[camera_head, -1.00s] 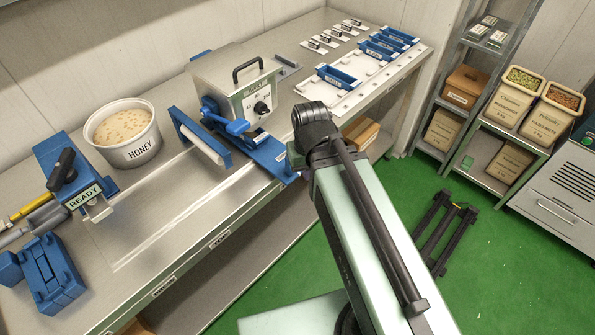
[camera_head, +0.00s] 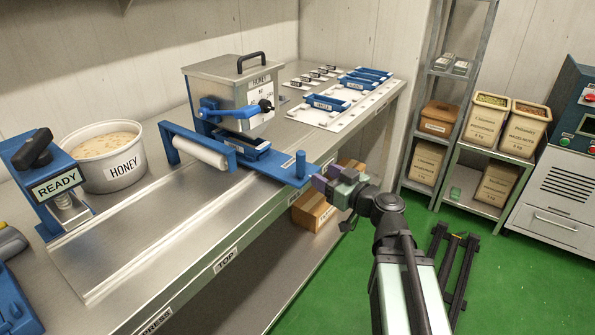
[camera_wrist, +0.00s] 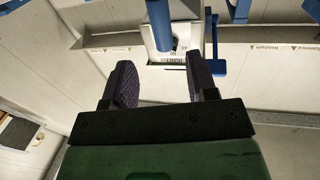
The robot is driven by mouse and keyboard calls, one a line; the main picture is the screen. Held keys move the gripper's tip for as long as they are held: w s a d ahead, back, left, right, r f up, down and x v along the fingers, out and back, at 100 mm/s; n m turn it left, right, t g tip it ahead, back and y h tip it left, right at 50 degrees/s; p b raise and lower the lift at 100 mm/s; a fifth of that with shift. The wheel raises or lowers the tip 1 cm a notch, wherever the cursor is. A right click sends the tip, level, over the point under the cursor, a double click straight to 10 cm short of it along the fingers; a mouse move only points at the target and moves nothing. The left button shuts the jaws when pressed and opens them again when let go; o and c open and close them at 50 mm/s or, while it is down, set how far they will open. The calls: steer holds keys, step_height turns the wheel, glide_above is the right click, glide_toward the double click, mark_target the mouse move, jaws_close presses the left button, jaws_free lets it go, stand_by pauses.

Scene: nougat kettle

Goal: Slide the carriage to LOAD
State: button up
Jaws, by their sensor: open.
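The carriage appears to be the flat blue plate (camera_head: 268,166) on the steel bench, below the steel box. It has an upright blue peg (camera_head: 300,165) at its right end, over the bench's front edge. My gripper (camera_head: 325,182) is open and empty just right of this peg, apart from it in the head view. In the wrist view a blue post (camera_wrist: 158,25), probably the peg, shows between the spread fingers (camera_wrist: 160,82), beyond their tips. I cannot read a LOAD label; TOP (camera_head: 226,260) and a partly cut PRESS label are on the front edge.
A steel box (camera_head: 222,92) with a blue lever stands behind the carriage. A white roller (camera_head: 200,152) in a blue frame sits left of it. A honey tub (camera_head: 107,165) and a blue READY post (camera_head: 50,190) stand further left.

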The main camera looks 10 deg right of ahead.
steer(key=x, duration=1.1)
steer(key=shift+s, duration=0.1)
jaws_close()
